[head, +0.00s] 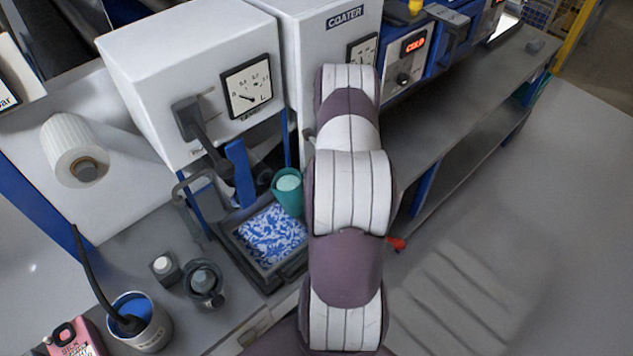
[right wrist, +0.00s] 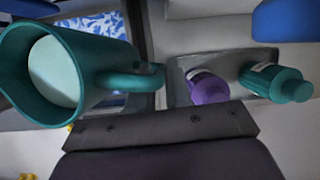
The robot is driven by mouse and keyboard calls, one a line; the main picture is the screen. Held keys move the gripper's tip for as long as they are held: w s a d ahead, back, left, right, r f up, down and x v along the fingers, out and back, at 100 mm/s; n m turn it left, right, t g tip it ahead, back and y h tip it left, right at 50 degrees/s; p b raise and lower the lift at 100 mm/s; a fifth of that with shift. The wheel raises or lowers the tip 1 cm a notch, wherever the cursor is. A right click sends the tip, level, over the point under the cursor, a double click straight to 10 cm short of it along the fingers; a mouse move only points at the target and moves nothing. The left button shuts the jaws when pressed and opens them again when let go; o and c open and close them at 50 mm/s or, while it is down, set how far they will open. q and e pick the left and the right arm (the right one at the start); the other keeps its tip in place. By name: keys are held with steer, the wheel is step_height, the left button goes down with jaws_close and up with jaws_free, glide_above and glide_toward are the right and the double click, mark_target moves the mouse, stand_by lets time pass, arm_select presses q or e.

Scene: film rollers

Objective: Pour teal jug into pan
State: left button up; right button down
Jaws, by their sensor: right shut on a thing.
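The teal jug (head: 288,192) is at the far right part of the pan, partly behind my right arm in the head view. It holds pale mint liquid, and its open mouth and handle show in the right wrist view (right wrist: 98,82). I cannot tell whether the jug is tilted. My right gripper (right wrist: 160,125) is shut on the jug; the exact grip is not clear, and the arm hides the gripper in the head view. The pan is a dark grey tray (head: 272,283) with a blue-and-white marbled surface inside. My left gripper is out of view.
A white coater machine (head: 180,70) with a gauge and lever stands behind the pan. Purple (right wrist: 207,88) and teal (right wrist: 275,82) bottles lie in the right wrist view.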

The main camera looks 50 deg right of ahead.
step_height(320, 180, up, 9)
steer(key=n+g+h+b, duration=0.1)
steer(key=h+b, duration=0.2)
steer(key=h, duration=0.3)
steer(key=shift+f, duration=0.2)
stand_by(0.9)
steer(key=shift+s+a+r+n+g+h+p, duration=0.25)
steer(key=shift+s+r+n+g+h+p, duration=0.1)
steer(key=shift+r+h, duration=0.15)
stand_by(1.4)
steer(key=shift+a+r+h, duration=0.25)
steer(key=shift+r+h, duration=0.1)
steer(key=shift+h, duration=0.15)
stand_by(1.4)
steer(key=shift+w+a+f+b, duration=0.1)
steer(key=shift+f+b, duration=0.5)
steer(key=shift+b, duration=0.25)
stand_by(1.2)
